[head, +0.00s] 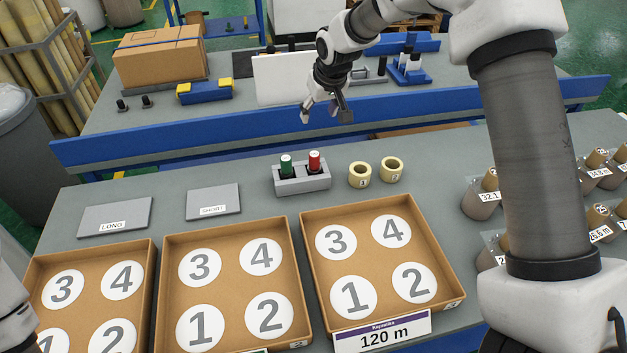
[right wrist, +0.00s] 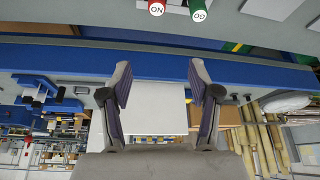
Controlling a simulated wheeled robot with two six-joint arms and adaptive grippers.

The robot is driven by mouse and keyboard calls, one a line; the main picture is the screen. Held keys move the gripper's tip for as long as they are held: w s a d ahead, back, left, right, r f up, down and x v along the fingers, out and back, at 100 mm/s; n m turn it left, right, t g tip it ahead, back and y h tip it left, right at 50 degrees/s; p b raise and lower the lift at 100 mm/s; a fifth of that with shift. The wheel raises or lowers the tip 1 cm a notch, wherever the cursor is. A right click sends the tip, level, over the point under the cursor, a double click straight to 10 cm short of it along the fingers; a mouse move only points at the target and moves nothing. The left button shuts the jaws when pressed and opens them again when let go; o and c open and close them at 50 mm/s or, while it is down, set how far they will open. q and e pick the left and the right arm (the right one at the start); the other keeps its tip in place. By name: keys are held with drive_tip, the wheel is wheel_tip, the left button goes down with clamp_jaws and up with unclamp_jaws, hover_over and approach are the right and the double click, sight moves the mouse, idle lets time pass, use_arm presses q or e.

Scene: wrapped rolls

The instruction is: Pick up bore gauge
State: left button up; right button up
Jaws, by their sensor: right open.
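The bore gauge pieces stand upright in a grey block (head: 303,186) on the near table: a green-topped one (head: 286,164) and a red-topped one (head: 314,161). In the right wrist view, which is upside down, the green top (right wrist: 199,10) reads GO and the red top (right wrist: 157,7) reads NO at the upper edge. My right gripper (head: 325,113) is open and empty. It hangs beyond and above the block, near the blue rail, apart from both pieces. It also shows in the right wrist view (right wrist: 160,90). My left gripper is outside the view.
Two cream rings (head: 359,174) (head: 391,169) lie right of the block. Numbered trays (head: 222,228) fill the front. LONG (head: 115,215) and SHORT (head: 213,202) plates lie left. Wrapped rolls (head: 482,203) stand right. A blue rail (head: 220,139) edges the back table.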

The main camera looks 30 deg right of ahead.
drive_tip(key=b, duration=0.9)
hover_over(315, 155)
drive_tip(key=s, duration=0.3)
wheel_tip(315, 155, down, 11)
drive_tip(key=p+x, duration=0.1)
drive_tip(key=x, duration=0.6)
drive_tip(key=shift+w+f+p, duration=0.2)
drive_tip(key=shift+w+p, duration=0.2)
drive_tip(key=shift+w, duration=0.15)
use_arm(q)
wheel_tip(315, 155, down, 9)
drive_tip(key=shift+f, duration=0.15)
use_arm(e)
drive_tip(key=shift+s+r, duration=0.1)
drive_tip(key=shift+s, duration=0.05)
clamp_jaws()
